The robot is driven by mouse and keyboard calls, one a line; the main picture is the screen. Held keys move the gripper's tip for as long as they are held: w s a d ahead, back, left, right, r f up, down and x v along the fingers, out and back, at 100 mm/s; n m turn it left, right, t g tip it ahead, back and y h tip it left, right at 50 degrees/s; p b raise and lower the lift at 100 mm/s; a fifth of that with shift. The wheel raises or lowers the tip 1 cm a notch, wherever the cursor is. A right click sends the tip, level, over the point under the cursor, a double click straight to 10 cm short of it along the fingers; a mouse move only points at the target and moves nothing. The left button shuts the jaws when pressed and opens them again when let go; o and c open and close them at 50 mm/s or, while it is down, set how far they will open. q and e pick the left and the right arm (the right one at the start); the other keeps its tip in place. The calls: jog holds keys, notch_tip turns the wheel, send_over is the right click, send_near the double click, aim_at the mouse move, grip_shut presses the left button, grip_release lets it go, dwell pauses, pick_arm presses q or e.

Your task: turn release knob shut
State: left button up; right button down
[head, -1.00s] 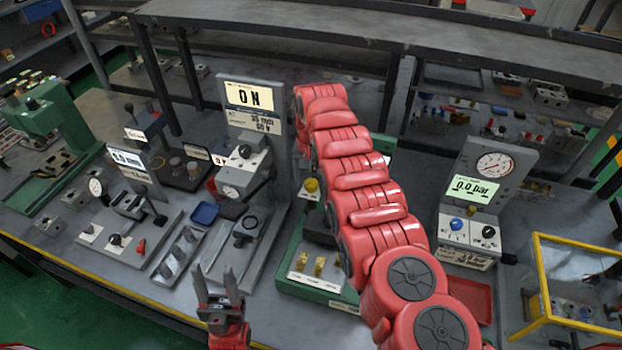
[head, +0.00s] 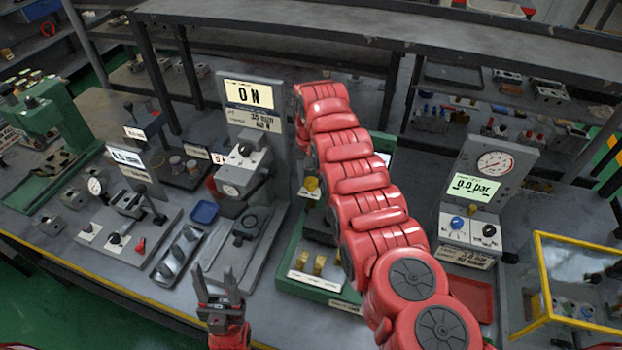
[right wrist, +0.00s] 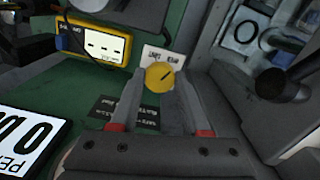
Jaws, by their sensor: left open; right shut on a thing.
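A round yellow knob (right wrist: 159,77) with a dark slanted line on its face sits on the green unit in the right wrist view. A small white label (right wrist: 163,57) lies behind it, its lettering too small to read. My right gripper (right wrist: 159,86) is shut on the knob, one finger at each side. In the head view my right arm hides this gripper and much of the green unit (head: 335,293). A yellow part (head: 311,184) shows at the arm's left edge; I cannot tell if it is the same knob. My left gripper (head: 216,280) is open and empty, fingers up, near the bench's front edge.
A grey stand with an "0 N" display (head: 249,94) is left of my right arm. A gauge station reading 0.0 bar (head: 474,188) and a yellow-framed box (head: 541,285) are to the right. In the right wrist view, a yellow meter (right wrist: 93,43) lies left of the knob.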

jog(key=n+b, duration=0.2)
jog(key=n, duration=0.1)
jog(key=n+b, duration=0.1)
jog(key=shift+d+f+b, duration=0.1)
jog(key=shift+f+b, duration=0.15)
jog(key=shift+b, duration=0.15)
jog(key=shift+r+n+b, duration=0.1)
jog(key=shift+n+b, duration=0.5)
jog(key=shift+n, duration=0.5)
jog(key=n, duration=0.2)
jog(key=shift+r+n, duration=0.2)
jog(key=shift+n, duration=1.9)
jog(key=shift+c, duration=1.9)
grip_release()
